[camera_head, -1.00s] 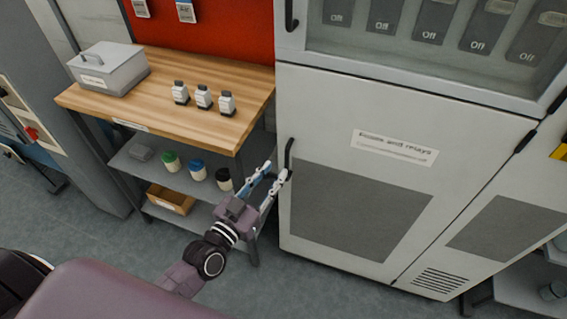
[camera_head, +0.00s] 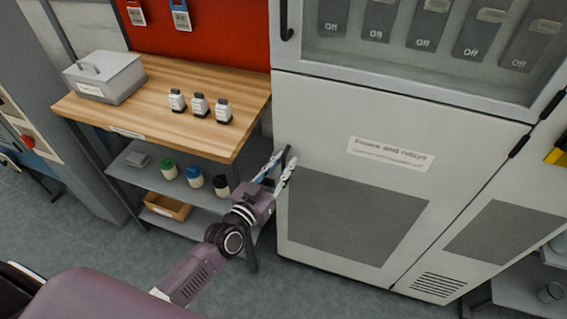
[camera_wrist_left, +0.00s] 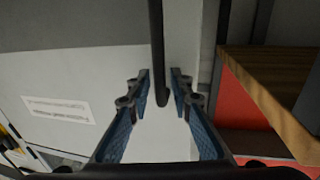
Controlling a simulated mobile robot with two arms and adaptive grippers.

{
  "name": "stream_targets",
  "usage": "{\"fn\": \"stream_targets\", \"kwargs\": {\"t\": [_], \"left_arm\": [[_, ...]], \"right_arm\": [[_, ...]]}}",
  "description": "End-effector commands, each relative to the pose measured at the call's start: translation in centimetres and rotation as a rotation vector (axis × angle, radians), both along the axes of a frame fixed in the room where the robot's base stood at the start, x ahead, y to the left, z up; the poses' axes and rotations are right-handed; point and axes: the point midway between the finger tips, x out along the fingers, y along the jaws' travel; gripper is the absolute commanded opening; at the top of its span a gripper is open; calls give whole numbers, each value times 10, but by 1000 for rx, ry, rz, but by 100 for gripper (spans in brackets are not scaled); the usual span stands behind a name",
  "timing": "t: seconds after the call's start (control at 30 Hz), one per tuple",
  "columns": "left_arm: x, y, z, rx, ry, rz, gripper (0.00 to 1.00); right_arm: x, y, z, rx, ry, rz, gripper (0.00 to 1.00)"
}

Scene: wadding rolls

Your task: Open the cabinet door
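The light grey cabinet door (camera_head: 315,135) with a "Fuses and relays" label is closed in the head view. Its dark vertical handle (camera_head: 285,158) is at the door's left edge. My left gripper (camera_head: 284,161) is at the handle with its fingers apart, one on each side of it. In the left wrist view the handle (camera_wrist_left: 157,55) hangs between the open fingertips (camera_wrist_left: 161,85), with a gap visible on each side. My right gripper is not in view.
A wooden-topped workbench (camera_head: 150,105) stands left of the cabinet, with small bottles and a grey box on it. Its lower shelf (camera_head: 130,172) holds jars. An upper glass-fronted door (camera_head: 340,50) with switches is above. Floor is free in front of the cabinet.

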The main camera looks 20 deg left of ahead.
Motion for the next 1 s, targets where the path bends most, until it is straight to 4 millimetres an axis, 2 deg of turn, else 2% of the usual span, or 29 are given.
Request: {"fn": "stream_targets", "kwargs": {"t": [0.03,0.13,0.17,0.67,0.87,1.0], "left_arm": [[0,0,0,0,0,0,12],[0,0,0,0,0,0,1],[0,0,0,0,0,0,0],[-5,0,1,-3,1,9,0],[-28,-2,2,-4,5,51,0],[-56,-4,3,-5,8,105,0]], "right_arm": [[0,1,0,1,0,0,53],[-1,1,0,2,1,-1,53],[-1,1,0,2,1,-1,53],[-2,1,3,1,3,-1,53],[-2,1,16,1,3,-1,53],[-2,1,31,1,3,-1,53]]}}
